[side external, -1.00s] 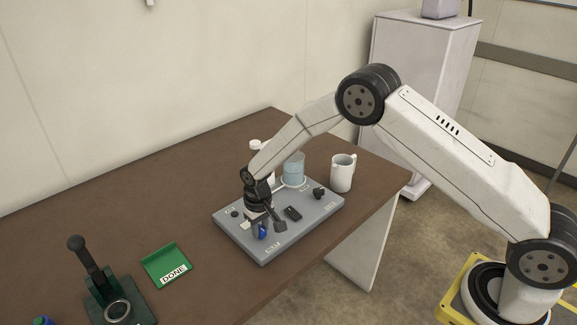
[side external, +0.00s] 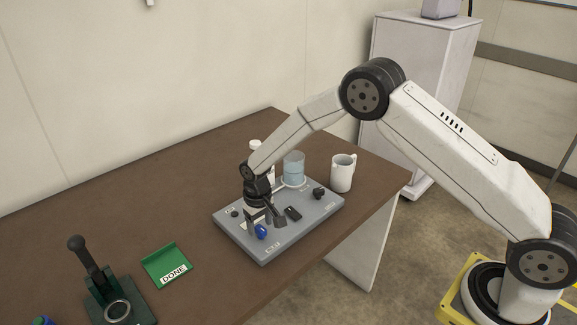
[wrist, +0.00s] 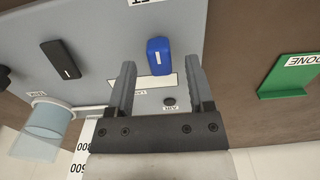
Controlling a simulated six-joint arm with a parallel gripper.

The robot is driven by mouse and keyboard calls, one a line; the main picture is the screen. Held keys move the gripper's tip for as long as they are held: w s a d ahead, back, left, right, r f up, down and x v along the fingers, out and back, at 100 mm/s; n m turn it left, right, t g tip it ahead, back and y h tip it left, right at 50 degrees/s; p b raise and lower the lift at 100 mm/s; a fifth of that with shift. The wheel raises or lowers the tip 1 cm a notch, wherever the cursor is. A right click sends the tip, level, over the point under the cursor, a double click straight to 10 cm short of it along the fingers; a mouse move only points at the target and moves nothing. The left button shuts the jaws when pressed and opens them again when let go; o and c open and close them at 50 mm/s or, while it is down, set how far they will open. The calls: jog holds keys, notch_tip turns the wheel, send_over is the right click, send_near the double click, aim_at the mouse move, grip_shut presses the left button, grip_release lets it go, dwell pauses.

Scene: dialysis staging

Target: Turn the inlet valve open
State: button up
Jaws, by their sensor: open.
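The grey valve panel (side external: 270,250) lies on the brown table and also fills much of the wrist view (wrist: 95,25). A blue valve handle (side external: 261,232) with a white mark stands near its front edge; it shows in the wrist view (wrist: 158,57) just beyond and between my fingertips. A black handle (side external: 293,213) with a white mark sits beside it, also seen in the wrist view (wrist: 61,60). My gripper (side external: 265,222) is open and empty above the panel, its fingers on either side of the blue handle's line. I cannot read which handle is labelled inlet.
A clear beaker of blue liquid (side external: 293,168) stands at the panel's back edge, with a white mug (side external: 342,173) to its right. Dark knobs (side external: 318,193) sit on the panel. A green DONE tray (side external: 167,264) and a dark lever press (side external: 103,280) stand to the left.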

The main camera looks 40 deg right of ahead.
aim_at(263, 228)
jog(key=shift+r, duration=3.25)
jog(key=shift+r, duration=0.1)
jog(key=shift+s+d+r, duration=0.15)
jog(key=shift+s+d, duration=0.05)
jog(key=shift+s, duration=0.05)
jog(key=s+d+r+t, duration=0.1)
jog(key=s+d+r, duration=0.1)
jog(key=s, duration=0.5)
jog(key=s+d+r, duration=0.3)
jog(key=s, duration=0.5)
jog(key=s+d+r+t, duration=0.1)
jog(key=s+d+r, duration=0.1)
jog(key=s, duration=0.6)
jog(key=shift+s+d+r+t, duration=0.2)
jog(key=shift+d+r+t, duration=0.15)
jog(key=shift+d, duration=0.2)
